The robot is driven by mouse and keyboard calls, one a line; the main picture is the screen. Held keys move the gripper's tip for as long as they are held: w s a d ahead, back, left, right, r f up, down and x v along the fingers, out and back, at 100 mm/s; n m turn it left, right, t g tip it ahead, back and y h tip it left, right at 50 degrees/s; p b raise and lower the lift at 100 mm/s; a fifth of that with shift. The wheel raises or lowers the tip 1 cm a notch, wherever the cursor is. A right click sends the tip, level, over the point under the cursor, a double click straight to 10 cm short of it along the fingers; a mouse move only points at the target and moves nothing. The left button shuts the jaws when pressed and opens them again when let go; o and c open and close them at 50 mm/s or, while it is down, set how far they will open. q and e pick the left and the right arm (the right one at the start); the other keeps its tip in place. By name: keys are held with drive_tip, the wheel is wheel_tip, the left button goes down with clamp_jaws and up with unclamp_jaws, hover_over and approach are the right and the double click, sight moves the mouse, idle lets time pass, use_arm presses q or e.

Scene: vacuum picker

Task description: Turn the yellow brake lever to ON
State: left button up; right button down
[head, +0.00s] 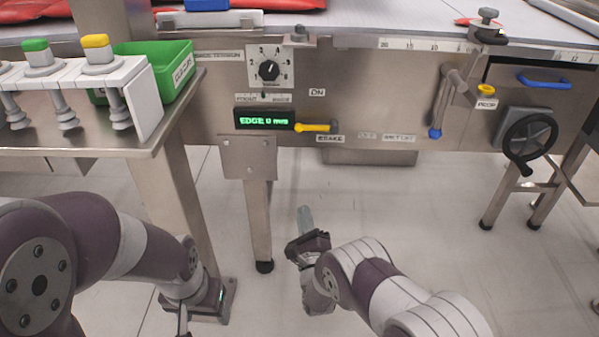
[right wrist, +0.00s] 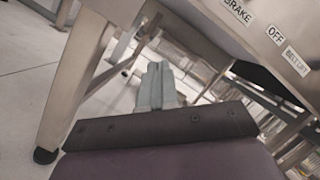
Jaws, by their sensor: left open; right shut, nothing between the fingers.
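The yellow brake lever (head: 313,127) sits on the machine's steel front panel, right of the green display. It lies about horizontal, above the BRAKE label (head: 330,138). The ON label (head: 317,92) is above it. My right gripper (head: 305,212) is shut and empty, below the panel and lower than the lever, pointing up. In the right wrist view its closed fingers (right wrist: 156,88) show, with the BRAKE label (right wrist: 238,12) at the top; the lever is not seen there.
A selector dial (head: 269,70) and green display (head: 264,120) are near the lever. A table with a green bin (head: 160,65) stands left. A steel leg (head: 258,220) stands left of my right gripper. A blue-tipped crank (head: 436,130) and black handwheel (head: 530,137) are right.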

sight(317, 127)
wheel_tip(317, 127, up, 7)
drive_tip(key=s+d+m+t, duration=0.1)
drive_tip(key=m+t, duration=0.2)
drive_tip(key=m, duration=0.4)
drive_tip(key=shift+s+t+h, duration=0.3)
drive_tip(key=shift+s+t, duration=0.05)
drive_tip(key=shift+t, duration=0.05)
drive_tip(key=shift+w+f, duration=0.1)
drive_tip(key=s+r+b+x, duration=0.1)
drive_tip(key=b+x, duration=0.4)
drive_tip(key=x, duration=0.7)
drive_tip(key=shift+a+r, duration=0.3)
drive_tip(key=shift+r, duration=0.6)
drive_tip(key=shift+a+b, duration=0.15)
drive_tip(key=shift+b, duration=0.15)
